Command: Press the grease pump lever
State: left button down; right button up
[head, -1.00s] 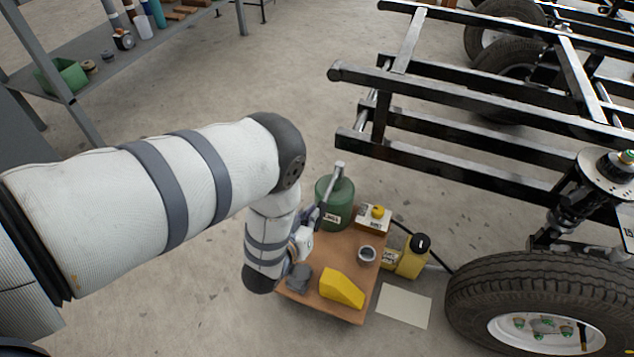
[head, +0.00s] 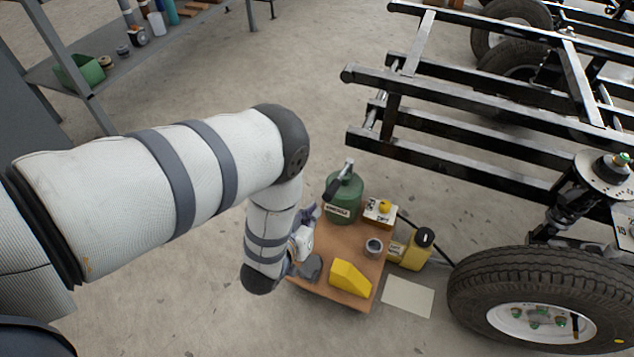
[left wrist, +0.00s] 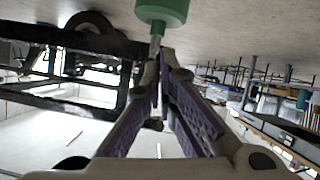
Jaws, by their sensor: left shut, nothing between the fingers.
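The grease pump (head: 343,203) is a green canister with a label, upright at the back of a small brown table. Its lever (head: 338,186) has a dark grip that slants down to the left from a grey metal head on top. My left gripper (head: 314,211) is beside the pump on its left, just below the lever's grip, and appears apart from it. In the left wrist view its fingers (left wrist: 162,58) are closed together and empty, with a green cylindrical part (left wrist: 162,10) just beyond the tips. My right gripper is in neither view.
The brown table (head: 330,292) also bears a yellow wedge (head: 350,278), a small grey cup (head: 374,246) and a white box with a yellow knob (head: 381,211). A yellow jug (head: 416,250) stands beside it. A tyre (head: 480,300) and black frame (head: 440,155) are to the right.

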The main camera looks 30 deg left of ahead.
pick_arm(q)
jog(key=s, duration=0.3)
jog(key=s+p, duration=0.1)
jog(key=s, duration=0.1)
jog(key=shift+s+d+r, duration=0.35)
jog(key=shift+d, duration=0.05)
